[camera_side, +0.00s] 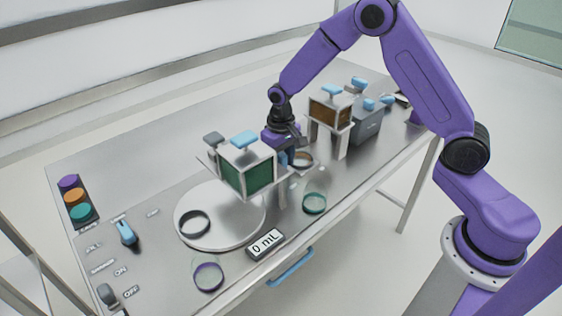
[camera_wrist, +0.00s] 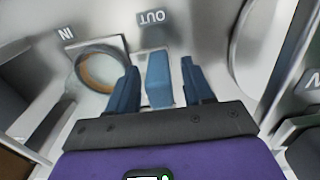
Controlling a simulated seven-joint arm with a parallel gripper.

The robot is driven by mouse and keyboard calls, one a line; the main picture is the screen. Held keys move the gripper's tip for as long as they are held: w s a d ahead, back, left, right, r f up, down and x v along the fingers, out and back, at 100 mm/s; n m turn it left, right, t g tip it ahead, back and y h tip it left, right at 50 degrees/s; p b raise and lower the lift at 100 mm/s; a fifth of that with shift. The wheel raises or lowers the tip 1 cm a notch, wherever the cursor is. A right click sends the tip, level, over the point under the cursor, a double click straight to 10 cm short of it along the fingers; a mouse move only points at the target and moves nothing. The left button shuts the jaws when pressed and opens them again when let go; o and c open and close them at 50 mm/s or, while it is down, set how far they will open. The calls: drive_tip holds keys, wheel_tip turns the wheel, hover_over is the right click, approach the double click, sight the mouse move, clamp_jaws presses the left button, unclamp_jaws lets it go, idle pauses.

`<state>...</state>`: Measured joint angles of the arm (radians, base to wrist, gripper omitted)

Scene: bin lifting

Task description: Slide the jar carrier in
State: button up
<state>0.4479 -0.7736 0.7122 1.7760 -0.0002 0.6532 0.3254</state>
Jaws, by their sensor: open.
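The jar carrier appears as a grey ring with an orange-brown inside on a pale plate, at upper left in the wrist view (camera_wrist: 76,70), beside the IN mark. In the side view the ring (camera_side: 301,160) lies on the bench just right of my gripper (camera_side: 292,160). A blue upright handle (camera_wrist: 158,80) stands between my two blue fingers in the wrist view, near the OUT mark. My gripper (camera_wrist: 160,68) is open, with one finger on each side of the handle and visible gaps. How the handle joins the carrier is hidden.
A green-windowed box on legs (camera_side: 246,170) stands left of my gripper above a round plate (camera_side: 248,231). A brown-windowed box (camera_side: 331,112) and a grey box (camera_side: 368,122) stand to the right. Loose rings (camera_side: 314,203) and a 0 mL display (camera_side: 265,244) lie near the front edge.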

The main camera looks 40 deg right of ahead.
drive_tip(key=shift+f, duration=0.25)
clamp_jaws()
drive_tip(key=d, duration=0.7)
drive_tip(key=shift+d, duration=0.35)
unclamp_jaws()
drive_tip(key=shift+r, duration=0.1)
